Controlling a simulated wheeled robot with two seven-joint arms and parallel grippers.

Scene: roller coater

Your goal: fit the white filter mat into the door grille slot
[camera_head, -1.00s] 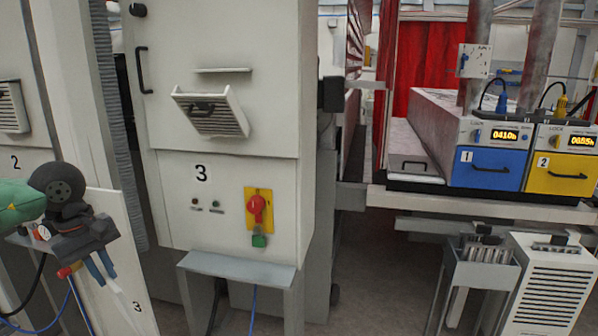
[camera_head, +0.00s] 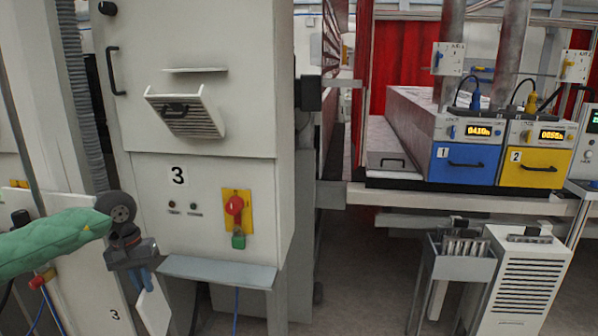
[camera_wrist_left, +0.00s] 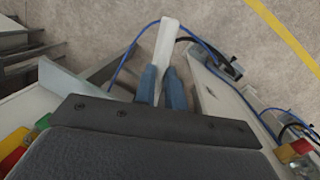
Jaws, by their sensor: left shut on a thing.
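My left gripper (camera_head: 141,279) is at the lower left of the head view, in front of cabinet 3. Its blue fingers are shut on the white filter mat (camera_head: 153,307), which hangs down below them as a thin white panel. In the left wrist view the mat (camera_wrist_left: 166,42) sticks out from between the blue fingers (camera_wrist_left: 161,86), seen nearly edge-on. The door grille (camera_head: 186,115) on cabinet 3 is tilted out at its top, with a black handle. It is above and to the right of the gripper, well apart from the mat. My right gripper is out of view.
A grey shelf (camera_head: 217,271) juts out below the red switch (camera_head: 235,206) on cabinet 3, just right of the mat. Blue (camera_head: 464,164) and yellow (camera_head: 530,167) units stand at right, above a slatted white box (camera_head: 526,280). Floor is clear between.

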